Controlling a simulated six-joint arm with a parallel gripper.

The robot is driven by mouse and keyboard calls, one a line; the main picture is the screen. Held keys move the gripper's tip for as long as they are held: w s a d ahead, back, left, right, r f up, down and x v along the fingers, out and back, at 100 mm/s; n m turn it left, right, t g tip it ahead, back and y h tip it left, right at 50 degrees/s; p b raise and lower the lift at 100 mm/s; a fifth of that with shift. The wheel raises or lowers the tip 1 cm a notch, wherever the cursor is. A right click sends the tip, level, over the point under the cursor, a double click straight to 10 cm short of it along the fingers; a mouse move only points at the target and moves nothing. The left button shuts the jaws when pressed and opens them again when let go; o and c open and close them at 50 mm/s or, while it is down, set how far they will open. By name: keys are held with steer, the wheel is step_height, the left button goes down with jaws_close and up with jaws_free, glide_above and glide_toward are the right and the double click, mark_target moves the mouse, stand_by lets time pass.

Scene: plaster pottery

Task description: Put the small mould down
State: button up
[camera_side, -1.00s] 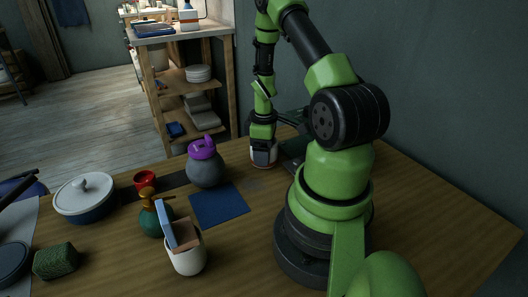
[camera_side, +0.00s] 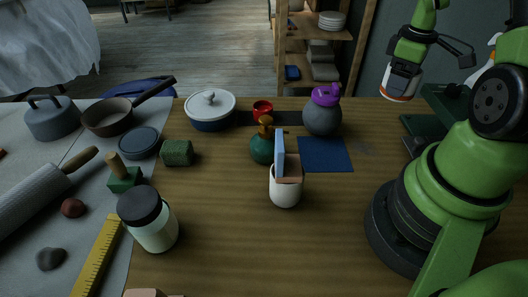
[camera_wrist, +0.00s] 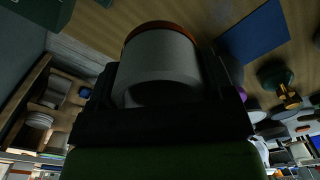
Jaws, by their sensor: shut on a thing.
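The small mould is a pale cylinder with an orange-brown end (camera_side: 398,84). It hangs in my gripper (camera_side: 408,62) in the side view, orange end down, near the far edge of the table (camera_side: 230,230). It seems to be clear of the table top. In the wrist view my gripper (camera_wrist: 160,95) is shut around the mould (camera_wrist: 160,55), with dark jaws on both sides. The orange end points away from the wrist camera.
A grey pot with a purple top (camera_side: 322,118) stands left of the mould. A blue square (camera_side: 325,155) lies before it. A white cup (camera_side: 286,193), green bottle (camera_side: 262,150) and lidded pot (camera_side: 210,112) stand further left. A dark green thing (camera_side: 425,132) lies right.

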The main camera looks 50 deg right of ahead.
step_height(320, 180, up, 5)
steer(key=shift+r, duration=0.15)
steer(key=w+a+n, duration=1.1)
steer(key=w+a, duration=0.6)
steer(key=a, duration=0.3)
steer(key=a+n, duration=0.7)
steer(key=a, duration=1.3)
steer(key=f, duration=1)
steer(key=shift+s+d+f, duration=0.1)
steer(key=shift+d+f, duration=0.1)
steer(key=shift+f, duration=2.4)
steer(key=shift+f, duration=0.15)
